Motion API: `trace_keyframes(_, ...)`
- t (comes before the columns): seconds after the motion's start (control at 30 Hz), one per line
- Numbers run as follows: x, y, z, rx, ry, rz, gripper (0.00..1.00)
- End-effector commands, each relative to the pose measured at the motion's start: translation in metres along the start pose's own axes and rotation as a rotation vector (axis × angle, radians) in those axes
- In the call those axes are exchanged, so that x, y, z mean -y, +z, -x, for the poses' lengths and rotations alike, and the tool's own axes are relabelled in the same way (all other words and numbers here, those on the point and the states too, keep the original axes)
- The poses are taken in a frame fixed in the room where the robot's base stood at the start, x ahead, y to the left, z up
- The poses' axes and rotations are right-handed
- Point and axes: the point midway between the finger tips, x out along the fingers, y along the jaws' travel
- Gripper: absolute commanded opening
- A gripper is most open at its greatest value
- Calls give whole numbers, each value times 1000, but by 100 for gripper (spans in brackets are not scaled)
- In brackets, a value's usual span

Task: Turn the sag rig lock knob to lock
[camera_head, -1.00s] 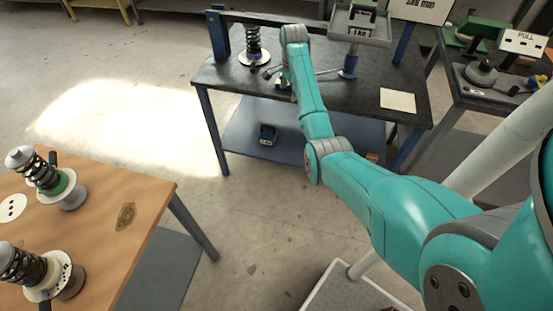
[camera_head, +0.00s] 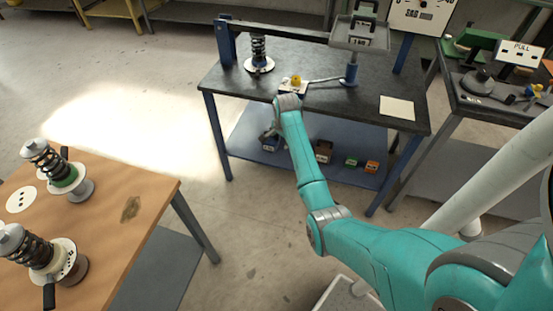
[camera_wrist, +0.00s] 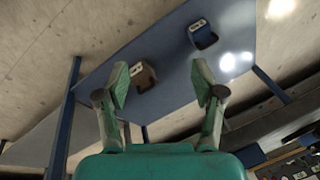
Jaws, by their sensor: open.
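The sag rig stands on the dark table, with a spring unit (camera_head: 259,58) under its beam at the left. A small yellow knob (camera_head: 296,80) sits on a white plate beside the spring unit; a thin lever runs from near it to the blue post. I take it for the lock knob; its labels are too small to read. The knob is not visible there.
The lower shelf (camera_head: 240,128) carries several weight blocks, including a brown one (camera_head: 323,151) and a blue one (camera_head: 269,140). A paper sheet (camera_head: 397,108) lies at the table's right. A wooden table (camera_head: 105,240) with spring units stands front left.

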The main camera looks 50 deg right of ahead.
Motion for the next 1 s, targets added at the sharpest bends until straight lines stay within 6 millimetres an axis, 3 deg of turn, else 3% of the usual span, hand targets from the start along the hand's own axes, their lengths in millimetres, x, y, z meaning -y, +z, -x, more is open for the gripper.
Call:
trace_keyframes(0.43, -27, 47, -30, -25, -67, 117, 68)
trace_keyframes(1.0, -30, 54, -34, -31, -80, 135, 68)
